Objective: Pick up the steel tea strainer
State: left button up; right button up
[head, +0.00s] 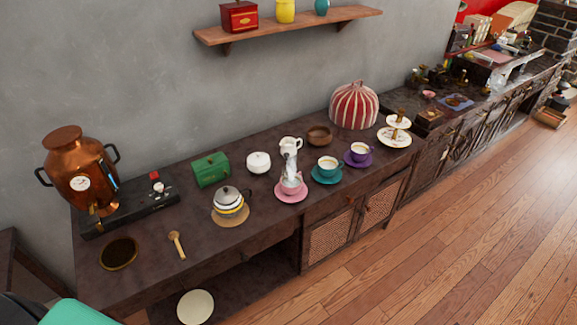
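I cannot make out the steel tea strainer for certain. A pale grey, shiny shape (291,168) stands over the pink cup (291,187) in front of a white pitcher (289,144); I cannot tell what it is. The pink cup sits on a pink saucer (291,198). A wooden scoop (177,245) lies at the front left of the counter, beside a dark round dish with a brass rim (119,266). Neither of my grippers shows in the head view.
A banded teapot (230,207) stands on a round mat between a green box (211,169) and the counter's front edge. Teal (327,166) and purple (359,153) cups stand right of the pink one. A copper urn (78,170) stands far left. Wooden floor lies open at right.

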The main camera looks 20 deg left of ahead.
aim_at(284, 171)
jog(key=i+l+u, duration=0.15)
jog(key=u, duration=0.2)
jog(key=i+l+u, duration=0.3)
jog(key=l+u, duration=0.15)
jog(key=u, duration=0.2)
